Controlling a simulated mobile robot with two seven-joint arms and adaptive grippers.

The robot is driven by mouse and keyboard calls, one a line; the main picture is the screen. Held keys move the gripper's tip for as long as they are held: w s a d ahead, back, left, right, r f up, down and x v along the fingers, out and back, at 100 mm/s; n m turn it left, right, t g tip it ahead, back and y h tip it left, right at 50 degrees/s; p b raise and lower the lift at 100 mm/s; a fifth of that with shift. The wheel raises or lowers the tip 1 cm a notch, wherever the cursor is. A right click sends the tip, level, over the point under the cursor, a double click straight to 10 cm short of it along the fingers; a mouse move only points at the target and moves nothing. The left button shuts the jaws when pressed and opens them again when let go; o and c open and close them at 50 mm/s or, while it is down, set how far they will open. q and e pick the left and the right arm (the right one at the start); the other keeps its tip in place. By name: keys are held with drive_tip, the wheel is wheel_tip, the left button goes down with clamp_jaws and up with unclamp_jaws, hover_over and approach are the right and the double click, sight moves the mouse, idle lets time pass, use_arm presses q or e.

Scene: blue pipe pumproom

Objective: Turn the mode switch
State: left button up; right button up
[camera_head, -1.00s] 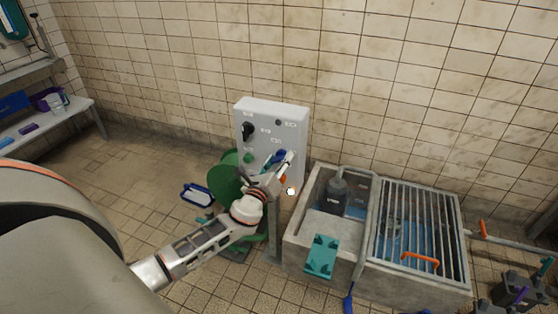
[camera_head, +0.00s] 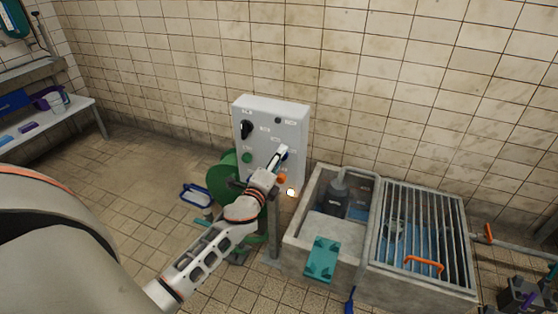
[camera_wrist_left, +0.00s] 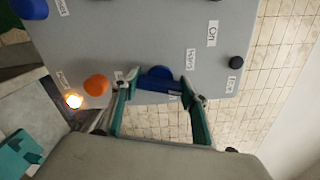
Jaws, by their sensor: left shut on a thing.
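The grey control panel (camera_head: 272,108) stands in front of the tiled wall. A blue rotary switch, seen in the left wrist view (camera_wrist_left: 158,74), sits on its face and seems to be the mode switch; its label is too blurred to read. My left gripper (camera_head: 281,154) is at the panel's right part and covers most of the switch in the head view. In the left wrist view its two teal fingers (camera_wrist_left: 160,90) are on either side of the blue handle, shut on it. My right gripper is not in view.
The panel also carries a black knob (camera_head: 247,129), a green button (camera_head: 247,157), an orange button (camera_wrist_left: 96,85) and a lit lamp (camera_wrist_left: 74,101). A green reel (camera_head: 222,182) stands at its left. A concrete basin with a grate (camera_head: 420,215) stands at the right.

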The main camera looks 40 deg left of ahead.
use_arm(q)
drive_tip(key=n, duration=0.2)
drive_tip(key=shift+n, duration=0.9)
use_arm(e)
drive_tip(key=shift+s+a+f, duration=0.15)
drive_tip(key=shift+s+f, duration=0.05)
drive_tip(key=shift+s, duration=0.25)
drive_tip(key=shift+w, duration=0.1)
use_arm(q)
drive_tip(key=o, duration=1.1)
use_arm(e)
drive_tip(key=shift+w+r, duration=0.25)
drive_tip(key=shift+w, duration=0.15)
use_arm(q)
drive_tip(key=shift+s, duration=0.2)
drive_tip(key=v, duration=1.1)
drive_tip(key=shift+s, duration=0.3)
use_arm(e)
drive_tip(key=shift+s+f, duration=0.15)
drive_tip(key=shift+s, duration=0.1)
